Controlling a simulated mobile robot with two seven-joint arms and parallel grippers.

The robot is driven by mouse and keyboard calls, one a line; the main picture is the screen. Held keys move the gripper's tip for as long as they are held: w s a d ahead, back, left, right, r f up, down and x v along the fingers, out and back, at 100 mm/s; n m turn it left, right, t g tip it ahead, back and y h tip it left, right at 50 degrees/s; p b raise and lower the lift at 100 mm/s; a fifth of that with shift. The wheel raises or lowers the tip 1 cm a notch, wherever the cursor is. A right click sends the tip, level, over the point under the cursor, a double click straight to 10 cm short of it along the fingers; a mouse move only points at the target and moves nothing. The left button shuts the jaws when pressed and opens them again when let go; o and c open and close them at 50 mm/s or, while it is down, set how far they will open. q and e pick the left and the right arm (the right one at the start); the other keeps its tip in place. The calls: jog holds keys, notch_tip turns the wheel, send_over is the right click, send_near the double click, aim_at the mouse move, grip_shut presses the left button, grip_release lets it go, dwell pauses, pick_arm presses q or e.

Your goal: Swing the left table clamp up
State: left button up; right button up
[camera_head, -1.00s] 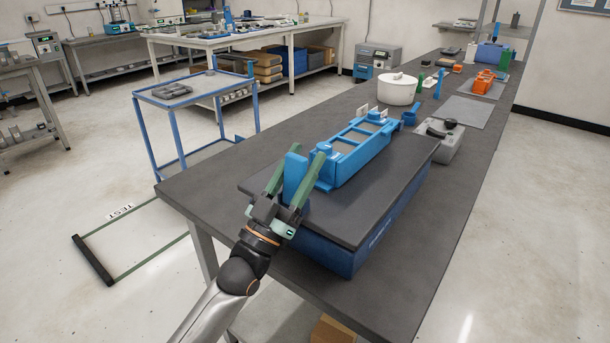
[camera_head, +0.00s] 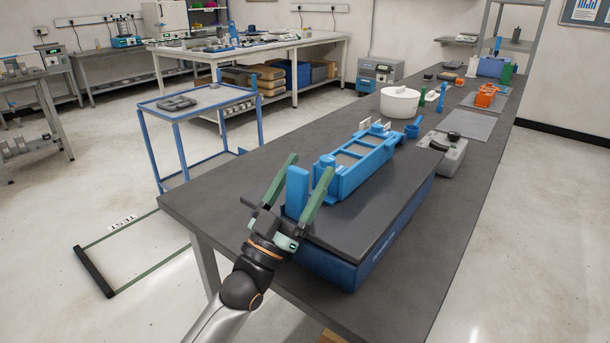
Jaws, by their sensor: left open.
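A blue clamping fixture (camera_head: 350,180) with light inset panels lies on the dark top plate (camera_head: 385,195) of a blue box-shaped unit (camera_head: 340,270). At its near left end an upright blue block (camera_head: 298,190), apparently the left clamp, stands up from the plate. My left gripper (camera_head: 311,163) reaches in from below with its two green fingers, one on each side of the block. The fingers are open, with small gaps to the block apparent. The block's lower part is hidden by the gripper. My right gripper is not in view.
A grey device with a black knob (camera_head: 443,155), a white round pot (camera_head: 399,103) and a blue scoop (camera_head: 413,129) stand beyond the fixture. The bench's left side (camera_head: 225,185) is clear. A blue trolley (camera_head: 205,100) stands to the left.

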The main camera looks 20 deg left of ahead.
pick_arm(q)
jog(key=v, duration=0.2)
jog(key=shift+s+a+f, duration=0.1)
jog(key=shift+s+f, duration=0.15)
jog(key=shift+f, duration=0.05)
jog(key=s+a, duration=0.4)
jog(key=s, duration=0.7)
jog(key=shift+s, duration=0.3)
jog(key=shift+a, duration=0.15)
